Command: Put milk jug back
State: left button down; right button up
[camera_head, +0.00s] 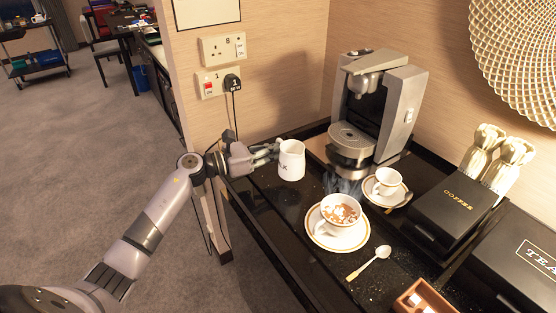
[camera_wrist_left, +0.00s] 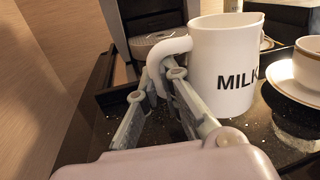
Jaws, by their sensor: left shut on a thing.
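The white milk jug (camera_head: 291,160), lettered in black, stands upright at the left end of the black counter, left of the coffee machine. In the left wrist view the jug (camera_wrist_left: 225,65) shows the word MILK, with its handle towards me. My left gripper (camera_head: 268,152) reaches in from the left at the jug's handle side. In the wrist view its fingers (camera_wrist_left: 160,80) are closed on the handle. Whether the jug's base touches the counter is hard to tell. My right gripper is in no view.
A coffee machine (camera_head: 376,105) stands behind the jug. A cup of frothy coffee (camera_head: 340,212) on a saucer and a spoon (camera_head: 369,262) are in front. A smaller cup (camera_head: 387,181), a coffee box (camera_head: 452,212) and a wooden tray (camera_head: 424,298) are to the right.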

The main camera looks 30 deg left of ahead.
pick_arm(q)
notch_tip(320, 180, down, 4)
jog(key=shift+r, duration=0.15)
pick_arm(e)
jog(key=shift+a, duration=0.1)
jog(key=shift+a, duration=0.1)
pick_arm(q)
jog(key=c, duration=1.8)
grip_release()
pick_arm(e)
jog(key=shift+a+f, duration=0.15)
